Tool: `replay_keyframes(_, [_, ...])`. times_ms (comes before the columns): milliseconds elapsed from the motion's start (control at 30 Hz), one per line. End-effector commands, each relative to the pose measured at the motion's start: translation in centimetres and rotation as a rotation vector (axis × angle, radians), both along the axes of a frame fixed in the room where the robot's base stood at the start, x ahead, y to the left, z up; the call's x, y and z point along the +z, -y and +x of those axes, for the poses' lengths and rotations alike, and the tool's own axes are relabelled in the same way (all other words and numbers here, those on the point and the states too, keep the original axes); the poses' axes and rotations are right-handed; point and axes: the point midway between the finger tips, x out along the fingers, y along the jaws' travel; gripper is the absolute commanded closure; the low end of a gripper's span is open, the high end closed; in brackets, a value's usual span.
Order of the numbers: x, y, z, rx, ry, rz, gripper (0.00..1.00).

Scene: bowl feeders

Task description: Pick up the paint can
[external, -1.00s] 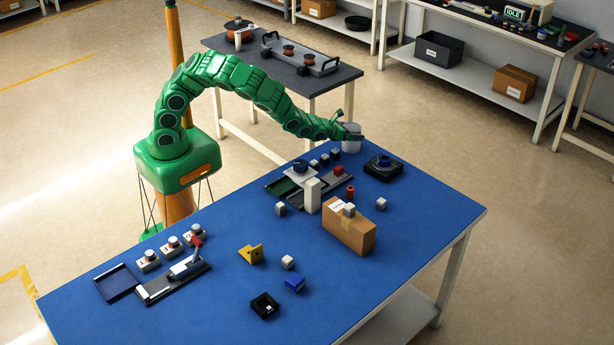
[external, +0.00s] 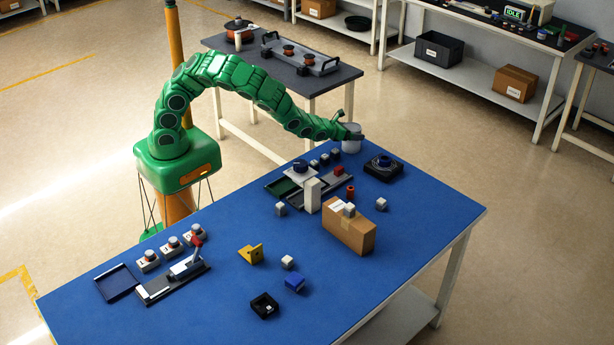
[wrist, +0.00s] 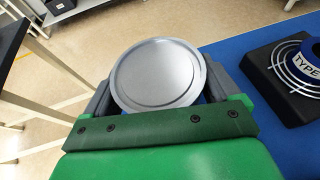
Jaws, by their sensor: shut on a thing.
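The paint can (external: 351,139) is a grey-white cylinder at the far corner edge of the blue table. In the wrist view its round silver lid (wrist: 157,76) faces the camera, between the two dark grey fingers. My gripper (external: 349,137) is at the end of the green arm and is shut on the can, one finger on each side. The can looks upright. Its underside is hidden in the wrist view, so I cannot tell whether it touches the table.
Small cubes and a white block (external: 312,195) lie nearer on the blue table (external: 220,285). A cardboard box (external: 349,231) stands at the right. A grey side table (external: 300,78) is behind.

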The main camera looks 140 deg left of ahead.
Motion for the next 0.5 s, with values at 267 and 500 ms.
replay_keyframes(267, [1.2,0.0,0.0,0.0,0.0,0.001,0.63])
replay_keyframes(500, [3.7,0.4,-0.3,-0.001,-0.004,0.002,0.63])
